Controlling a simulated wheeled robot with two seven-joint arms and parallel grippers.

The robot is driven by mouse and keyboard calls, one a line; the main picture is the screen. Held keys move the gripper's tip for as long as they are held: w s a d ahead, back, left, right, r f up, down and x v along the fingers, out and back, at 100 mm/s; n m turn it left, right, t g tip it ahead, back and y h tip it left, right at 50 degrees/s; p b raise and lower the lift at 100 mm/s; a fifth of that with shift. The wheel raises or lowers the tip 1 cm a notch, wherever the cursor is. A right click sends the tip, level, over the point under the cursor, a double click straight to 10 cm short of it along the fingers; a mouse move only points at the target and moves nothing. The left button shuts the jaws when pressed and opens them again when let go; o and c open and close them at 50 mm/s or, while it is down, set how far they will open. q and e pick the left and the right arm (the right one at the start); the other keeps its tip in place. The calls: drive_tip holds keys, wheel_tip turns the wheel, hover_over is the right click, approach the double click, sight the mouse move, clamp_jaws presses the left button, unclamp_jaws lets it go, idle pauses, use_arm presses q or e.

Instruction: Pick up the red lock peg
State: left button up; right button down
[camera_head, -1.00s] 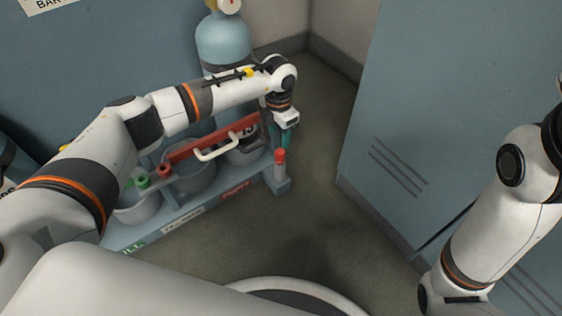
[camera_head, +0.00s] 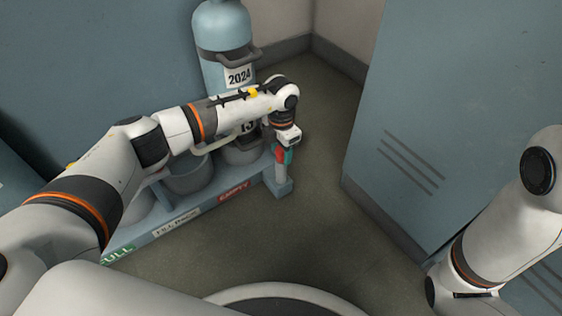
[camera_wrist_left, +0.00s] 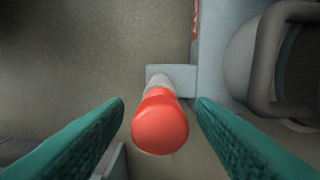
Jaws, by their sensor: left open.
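The red lock peg (camera_wrist_left: 160,122) stands on a pale post at the rack's front right corner. In the wrist view its rounded red top lies between the two teal fingers of my left gripper (camera_wrist_left: 160,104), with a gap on each side. In the head view my left gripper (camera_head: 284,155) points down at this corner, and a bit of the red peg (camera_head: 279,154) shows beside a teal finger. The left gripper is open. My right gripper is outside the head view; only its arm shows.
The blue-grey rack (camera_head: 210,209) holds grey cups (camera_head: 190,178) and a blue cylinder (camera_head: 222,28) labelled 2024. A dark curved handle (camera_wrist_left: 259,90) lies right of the peg. A locker (camera_head: 440,90) stands to the right. The floor between (camera_head: 290,230) is clear.

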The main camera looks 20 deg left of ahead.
use_arm(q)
drive_tip(key=shift+r, duration=0.1)
drive_tip(key=c, duration=1.1)
drive_tip(key=shift+o, duration=0.2)
drive_tip(key=shift+r, duration=0.1)
